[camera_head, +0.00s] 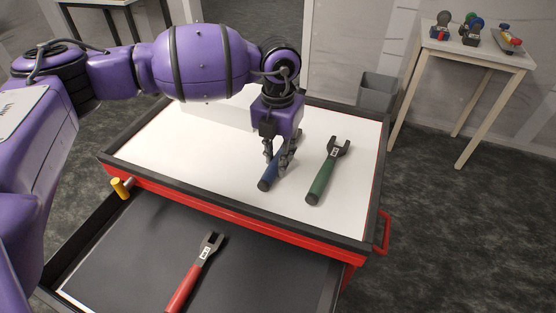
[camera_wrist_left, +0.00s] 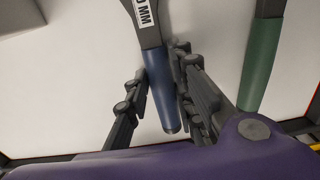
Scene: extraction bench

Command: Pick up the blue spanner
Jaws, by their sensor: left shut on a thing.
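The blue spanner (camera_head: 265,184) lies on the white top of the red tool cart. Its upper part is hidden behind my left gripper (camera_head: 279,163) in the head view. In the left wrist view the spanner's blue handle (camera_wrist_left: 163,92) runs between the two fingers, with a white label on its grey part at the top edge. My left gripper is shut on the blue spanner, pointing down at the cart top. I cannot tell whether the spanner is clear of the surface. My right gripper is not in view.
A green spanner (camera_head: 321,180) lies close on the right; it also shows in the wrist view (camera_wrist_left: 259,65). A red spanner (camera_head: 184,287) lies in the open drawer (camera_head: 120,255). A pale box (camera_head: 215,108) stands behind. A side table (camera_head: 470,54) holds several small things.

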